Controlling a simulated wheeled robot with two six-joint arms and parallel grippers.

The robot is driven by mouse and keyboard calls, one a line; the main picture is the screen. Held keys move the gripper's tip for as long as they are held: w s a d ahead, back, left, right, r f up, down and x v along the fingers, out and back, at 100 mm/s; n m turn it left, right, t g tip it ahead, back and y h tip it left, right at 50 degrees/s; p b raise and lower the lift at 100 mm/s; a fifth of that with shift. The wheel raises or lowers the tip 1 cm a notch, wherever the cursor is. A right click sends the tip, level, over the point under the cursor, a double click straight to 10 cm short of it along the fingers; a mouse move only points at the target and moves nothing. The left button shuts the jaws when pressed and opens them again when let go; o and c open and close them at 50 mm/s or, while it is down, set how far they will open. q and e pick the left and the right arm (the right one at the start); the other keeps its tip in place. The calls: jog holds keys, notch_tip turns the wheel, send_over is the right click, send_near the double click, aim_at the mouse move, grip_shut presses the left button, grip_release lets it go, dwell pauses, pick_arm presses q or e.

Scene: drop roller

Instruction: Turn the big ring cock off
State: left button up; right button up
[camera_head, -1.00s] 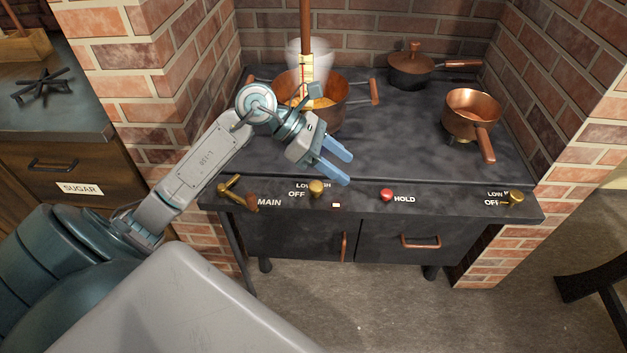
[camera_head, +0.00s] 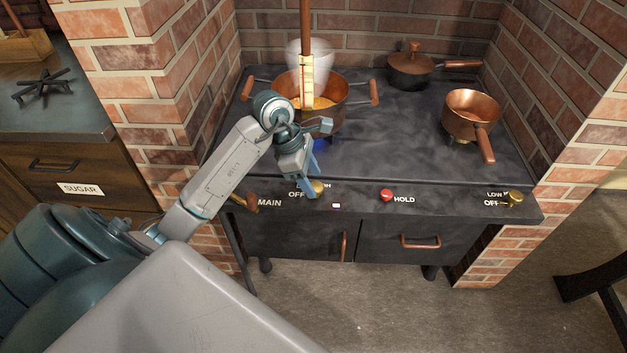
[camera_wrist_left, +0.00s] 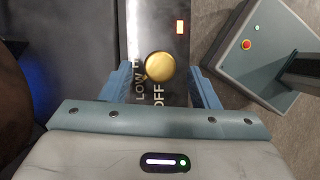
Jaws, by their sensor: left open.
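The big ring cock is a round brass knob (camera_head: 319,187) on the stove's front panel, beside OFF and LOW labels. It shows larger in the left wrist view (camera_wrist_left: 160,67), where a short pointer seems to stick out toward the label side; its exact setting is unclear. My left gripper (camera_head: 312,182) is open at the knob, one blue finger on each side of it. In the left wrist view the knob lies between the fingers (camera_wrist_left: 160,76), with no clear contact visible. A blue flame glow (camera_head: 320,143) shows under the large copper pot (camera_head: 328,108). My right gripper is out of view.
A MAIN lever with a wooden handle (camera_head: 251,203) is partly hidden by my left arm. A red HOLD button (camera_head: 386,195) and another brass cock (camera_head: 515,198) lie to the right. A small copper pan (camera_head: 472,112) and a lidded pot (camera_head: 409,72) stand on the stove.

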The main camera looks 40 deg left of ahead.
pick_arm(q)
jog(key=shift+x, duration=0.95)
jog(key=shift+c, duration=0.4)
jog(key=c, duration=0.9)
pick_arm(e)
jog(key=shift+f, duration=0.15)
